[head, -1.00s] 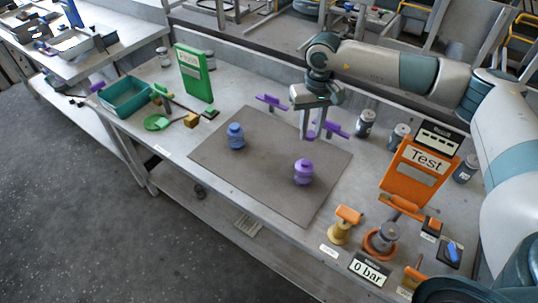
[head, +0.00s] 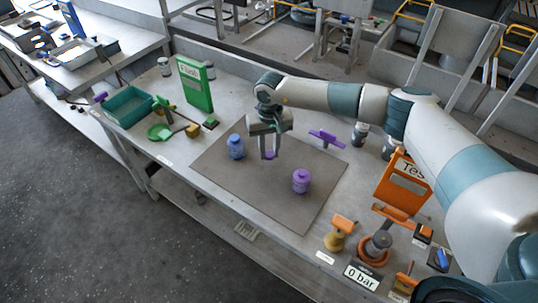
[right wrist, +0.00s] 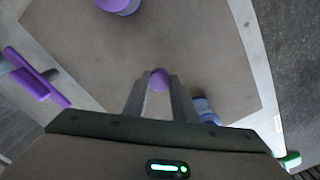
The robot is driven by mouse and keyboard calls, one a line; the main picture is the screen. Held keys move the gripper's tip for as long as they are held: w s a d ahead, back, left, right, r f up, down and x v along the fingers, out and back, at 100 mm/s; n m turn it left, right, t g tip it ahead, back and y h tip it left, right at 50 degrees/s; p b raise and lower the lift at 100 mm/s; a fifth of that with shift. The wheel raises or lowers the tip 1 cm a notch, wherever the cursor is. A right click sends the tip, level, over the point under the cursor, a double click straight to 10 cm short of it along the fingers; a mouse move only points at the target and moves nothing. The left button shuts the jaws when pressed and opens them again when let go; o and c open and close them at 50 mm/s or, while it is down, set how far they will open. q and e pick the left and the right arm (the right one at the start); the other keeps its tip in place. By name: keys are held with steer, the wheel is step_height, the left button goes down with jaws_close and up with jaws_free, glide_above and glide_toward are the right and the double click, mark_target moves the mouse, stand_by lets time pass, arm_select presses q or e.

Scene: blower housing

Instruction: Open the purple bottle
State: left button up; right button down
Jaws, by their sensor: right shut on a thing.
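The purple bottle (head: 301,182) stands upright on the brown mat (head: 258,200), right of centre. Part of it shows at the top edge of the right wrist view (right wrist: 118,4). My right gripper (head: 269,156) is above the mat, left of and behind the purple bottle and apart from it. It is shut on a small rounded purple piece (right wrist: 159,80), which looks like a cap. A blue bottle (head: 236,146) stands on the mat left of this gripper; in the right wrist view it is partly hidden behind a finger (right wrist: 206,110). My left gripper is not in view.
A purple T-shaped fixture (head: 327,138) stands at the mat's back edge. A teal tray (head: 128,107) and a green "Flush" panel (head: 195,85) are at left. An orange test panel (head: 402,182), a gauge reading 0 bar and orange-handled parts are at right. The mat's front is clear.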

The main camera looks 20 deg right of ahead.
mark_target(269, 153)
steer(key=shift+f, duration=0.1)
steer(key=shift+f+p, duration=0.5)
steer(key=shift+p, duration=0.05)
step_height(269, 153, down, 2)
steer(key=shift+p, duration=0.55)
steer(key=shift+f, duration=0.45)
steer(key=shift+f, duration=0.15)
steer(key=c, duration=1.4)
jaws_free()
steer(key=shift+c, duration=0.2)
